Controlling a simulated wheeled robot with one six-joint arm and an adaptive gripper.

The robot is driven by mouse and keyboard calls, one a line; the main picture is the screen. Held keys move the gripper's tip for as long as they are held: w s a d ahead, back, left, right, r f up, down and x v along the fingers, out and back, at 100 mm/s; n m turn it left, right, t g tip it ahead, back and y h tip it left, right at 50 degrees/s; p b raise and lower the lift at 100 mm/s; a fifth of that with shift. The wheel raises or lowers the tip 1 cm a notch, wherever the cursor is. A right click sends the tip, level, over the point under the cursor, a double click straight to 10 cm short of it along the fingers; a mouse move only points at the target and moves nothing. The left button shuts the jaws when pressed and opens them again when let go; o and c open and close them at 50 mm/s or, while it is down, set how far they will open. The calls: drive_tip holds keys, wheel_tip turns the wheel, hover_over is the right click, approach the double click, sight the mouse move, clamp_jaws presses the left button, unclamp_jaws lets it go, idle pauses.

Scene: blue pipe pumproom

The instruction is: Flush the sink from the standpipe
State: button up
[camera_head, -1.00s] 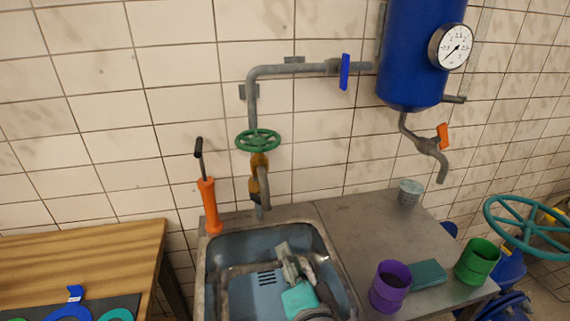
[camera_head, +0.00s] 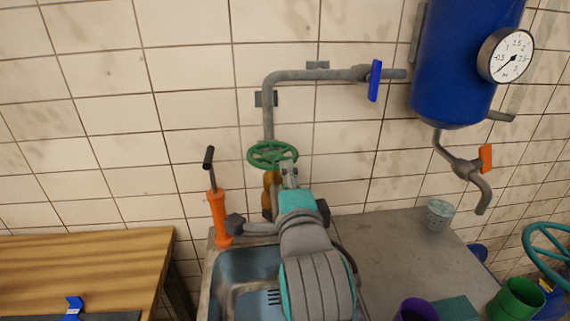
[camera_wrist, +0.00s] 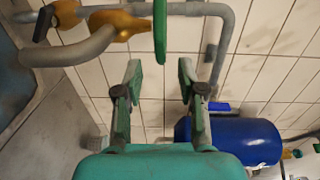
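The grey standpipe (camera_head: 268,118) runs down the tiled wall to a green handwheel (camera_head: 273,154) on a brass-coloured valve body. Its spout is mostly hidden behind my gripper. A blue lever (camera_head: 375,80) sits on the upper pipe. The sink (camera_head: 240,266) lies below, partly covered by my arm. My gripper (camera_head: 289,172) is raised at the wheel's lower right edge. In the wrist view my gripper (camera_wrist: 158,70) is open and empty. The wheel (camera_wrist: 160,32) shows edge-on just beyond and between the fingertips. The brass-coloured valve body (camera_wrist: 118,22) is at upper left.
An orange hand pump (camera_head: 219,216) stands at the sink's back left corner. A blue tank (camera_head: 463,70) with a gauge and an orange-handled tap (camera_head: 486,158) hangs at right. A grey cup (camera_head: 438,214), purple cup (camera_head: 415,311) and green cup (camera_head: 517,299) stand on the counter. A wooden table (camera_head: 90,265) is at left.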

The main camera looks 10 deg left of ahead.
sight(272, 155)
drive_tip(key=x, duration=0.6)
clamp_jaws()
